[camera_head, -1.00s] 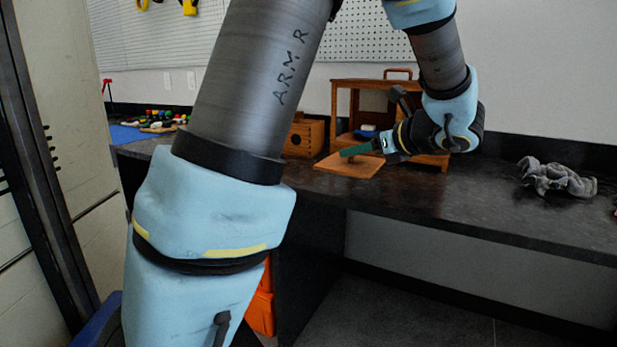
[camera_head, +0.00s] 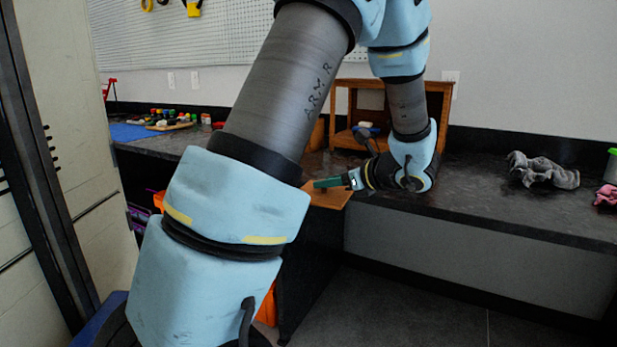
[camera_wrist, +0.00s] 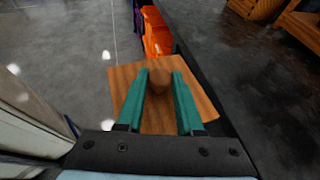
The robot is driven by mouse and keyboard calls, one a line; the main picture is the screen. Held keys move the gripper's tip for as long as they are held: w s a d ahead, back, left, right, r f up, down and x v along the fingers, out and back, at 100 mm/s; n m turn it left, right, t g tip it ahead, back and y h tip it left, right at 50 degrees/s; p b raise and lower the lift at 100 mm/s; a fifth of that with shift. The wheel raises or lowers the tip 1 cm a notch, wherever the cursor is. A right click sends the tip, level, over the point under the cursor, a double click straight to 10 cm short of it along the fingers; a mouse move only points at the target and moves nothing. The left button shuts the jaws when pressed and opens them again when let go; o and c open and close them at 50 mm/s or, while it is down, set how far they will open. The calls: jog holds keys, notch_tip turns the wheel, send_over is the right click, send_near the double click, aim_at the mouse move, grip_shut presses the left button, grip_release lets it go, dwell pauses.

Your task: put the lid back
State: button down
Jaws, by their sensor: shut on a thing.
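The lid is a flat square wooden board with a round knob. It shows in the head view (camera_head: 331,197) at the front edge of the dark counter and in the wrist view (camera_wrist: 128,83). My gripper (camera_wrist: 160,77) has its green fingers shut on the knob, one on each side. In the head view my gripper (camera_head: 318,184) points left, above the board. In the wrist view much of the lid overhangs the floor past the counter edge. A wooden box (camera_head: 316,135) behind is mostly hidden by my arm; its body shows at the top of the wrist view (camera_wrist: 262,9).
A wooden shelf unit (camera_head: 341,103) stands at the back, partly behind my arm. A grey cloth (camera_head: 543,171) lies on the right of the counter (camera_head: 480,205). A blue mat (camera_head: 130,132) and small coloured items are at far left. Orange bins (camera_wrist: 157,35) stand below the counter edge.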

jog(key=s+a+f+n+g+y, duration=0.2)
jog(key=a+f, duration=1.3)
jog(key=f, duration=0.5)
notch_tip(320, 180, up, 11)
jog(key=p, duration=1.6)
jog(key=shift+f+h+p, duration=0.15)
jog(key=shift+h+p, duration=0.15)
jog(key=shift+p, duration=0.1)
